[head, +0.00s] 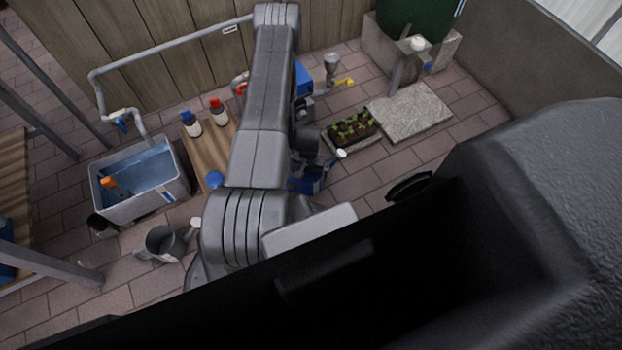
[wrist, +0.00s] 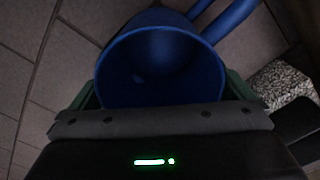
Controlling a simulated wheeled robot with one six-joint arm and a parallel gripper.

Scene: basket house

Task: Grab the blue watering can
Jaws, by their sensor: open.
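The blue watering can (head: 313,183) stands on the paved floor in the head view, partly hidden by my arm, with its pale spout end to the upper right. In the wrist view the can (wrist: 160,48) shows its round open top and a blue tube-like part at the upper right. My gripper (wrist: 162,90) is open, with a green finger on each side of the can's body. I cannot tell whether the fingers touch it. In the head view my gripper is mostly hidden behind the arm.
A planter of seedlings (head: 352,130) and a stone slab (head: 408,110) lie right of the can. A wooden bench (head: 207,150) with bottles, a water tub (head: 150,205) and a grey watering can (head: 164,243) are left. Open paving (head: 372,180) lies to the can's right.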

